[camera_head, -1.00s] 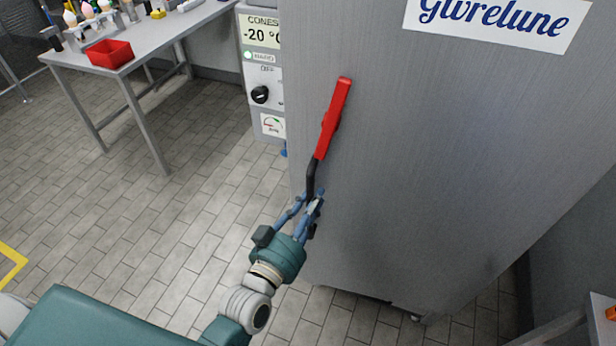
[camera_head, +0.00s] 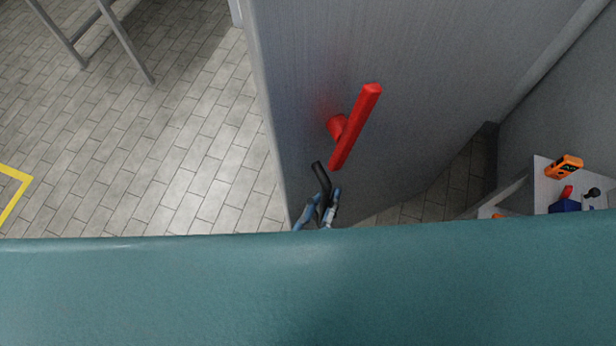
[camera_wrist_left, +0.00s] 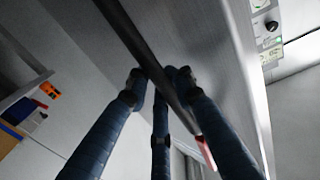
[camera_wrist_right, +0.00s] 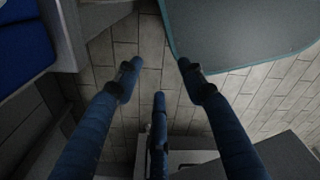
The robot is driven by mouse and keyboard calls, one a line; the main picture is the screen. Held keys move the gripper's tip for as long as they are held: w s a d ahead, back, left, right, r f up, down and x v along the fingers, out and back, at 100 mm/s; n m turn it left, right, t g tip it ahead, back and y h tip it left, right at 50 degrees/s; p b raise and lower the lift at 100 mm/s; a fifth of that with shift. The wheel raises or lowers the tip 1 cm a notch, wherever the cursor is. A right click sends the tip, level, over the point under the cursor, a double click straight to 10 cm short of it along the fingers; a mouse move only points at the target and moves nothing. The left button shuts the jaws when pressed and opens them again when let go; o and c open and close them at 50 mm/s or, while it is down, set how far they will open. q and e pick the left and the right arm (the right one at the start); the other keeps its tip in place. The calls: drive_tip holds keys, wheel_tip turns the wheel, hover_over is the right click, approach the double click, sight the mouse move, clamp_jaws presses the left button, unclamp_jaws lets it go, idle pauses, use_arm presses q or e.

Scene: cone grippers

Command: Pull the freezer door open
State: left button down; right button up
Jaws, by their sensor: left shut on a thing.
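The freezer door (camera_head: 430,75) is a tall grey panel with a bright left edge. A red handle (camera_head: 358,125) stands out from it on a short red stub. A black bar (camera_head: 320,174) lies just below the red handle's lower end. My left gripper (camera_head: 322,206) is shut on this bar, low by the door's left edge. In the left wrist view the black bar (camera_wrist_left: 140,45) runs between the fingers (camera_wrist_left: 157,80), with a red end (camera_wrist_left: 205,150) beyond. My right gripper (camera_wrist_right: 158,78) is open and empty above the floor. Whether the door stands ajar is unclear.
A table leg (camera_head: 125,45) stands at the upper left. Tiled floor (camera_head: 180,140) is clear left of the door. At the right, a shelf holds an orange device (camera_head: 564,167) and small tools.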

use_arm(q)
drive_tip(key=shift+s+d+f, duration=0.1)
drive_tip(key=shift+s+d, duration=0.3)
drive_tip(key=shift+s, duration=0.25)
drive_tip(key=shift+s+d+f, duration=0.1)
drive_tip(key=shift+s+d, duration=0.25)
drive_tip(key=shift+s, duration=0.25)
drive_tip(key=c, duration=1.6)
unclamp_jaws()
drive_tip(key=shift+r, duration=0.1)
drive_tip(key=shift+a, duration=0.1)
use_arm(e)
drive_tip(key=shift+w+a+r, duration=0.1)
drive_tip(key=shift+w+a, duration=0.3)
use_arm(q)
drive_tip(key=v, duration=0.7)
drive_tip(key=shift+s+a, duration=0.1)
drive_tip(key=shift+s, duration=0.2)
use_arm(e)
drive_tip(key=shift+w+d, duration=0.2)
drive_tip(key=shift+w, duration=0.1)
